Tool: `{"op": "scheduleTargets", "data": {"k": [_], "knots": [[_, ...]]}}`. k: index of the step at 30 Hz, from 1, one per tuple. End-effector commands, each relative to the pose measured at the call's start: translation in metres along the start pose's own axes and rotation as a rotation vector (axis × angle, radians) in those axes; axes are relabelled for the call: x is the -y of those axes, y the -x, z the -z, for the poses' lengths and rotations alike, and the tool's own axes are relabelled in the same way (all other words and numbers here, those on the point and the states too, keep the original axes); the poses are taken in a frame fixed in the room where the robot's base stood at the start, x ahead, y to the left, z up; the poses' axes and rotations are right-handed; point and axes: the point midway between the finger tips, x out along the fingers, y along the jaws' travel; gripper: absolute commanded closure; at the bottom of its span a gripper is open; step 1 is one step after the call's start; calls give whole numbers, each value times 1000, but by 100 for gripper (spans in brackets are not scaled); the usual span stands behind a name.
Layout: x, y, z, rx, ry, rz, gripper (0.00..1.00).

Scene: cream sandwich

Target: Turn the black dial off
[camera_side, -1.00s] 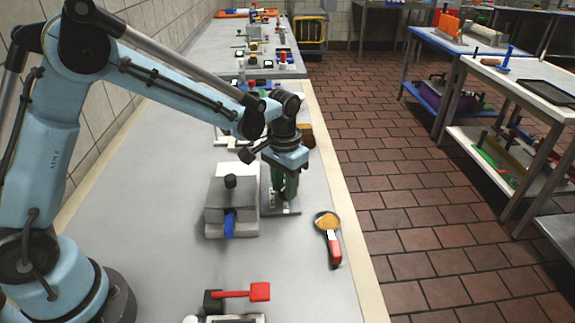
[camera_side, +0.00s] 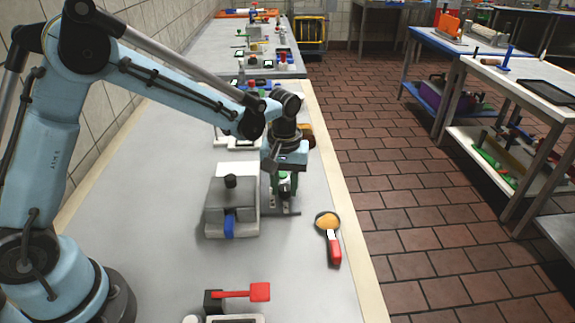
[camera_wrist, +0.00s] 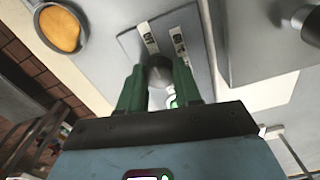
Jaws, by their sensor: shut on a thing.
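The black dial (camera_wrist: 160,70) shows between my gripper's green fingers in the wrist view, dark grey and partly covered by them. It sits on a flat grey plate (camera_wrist: 130,40) with two small white labels. My gripper (camera_wrist: 158,88) points down at the plate and is shut on the dial. A small green glow (camera_wrist: 172,102) shows just behind the dial, between the fingers. In the side view my gripper (camera_side: 284,190) stands over the plate (camera_side: 292,211), and the dial is hidden there by the fingers.
A grey box (camera_side: 222,212) with a black knob on top and a blue lever stands just left of the plate. A red-handled scoop with orange contents (camera_side: 328,222) lies to the right, near the counter edge. A red spatula (camera_side: 240,293) is at the front. The counter between is clear.

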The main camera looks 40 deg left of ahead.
Motion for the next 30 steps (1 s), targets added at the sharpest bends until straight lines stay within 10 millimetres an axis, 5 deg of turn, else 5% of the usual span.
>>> {"op": "scheduleTargets", "data": {"k": [13,14,18,30], "knots": [[0,1,0,1,12,0,97],[0,1,0,1,12,0,65],[0,0,0,1,11,0,44],[0,6,0,0,10,0,41]]}}
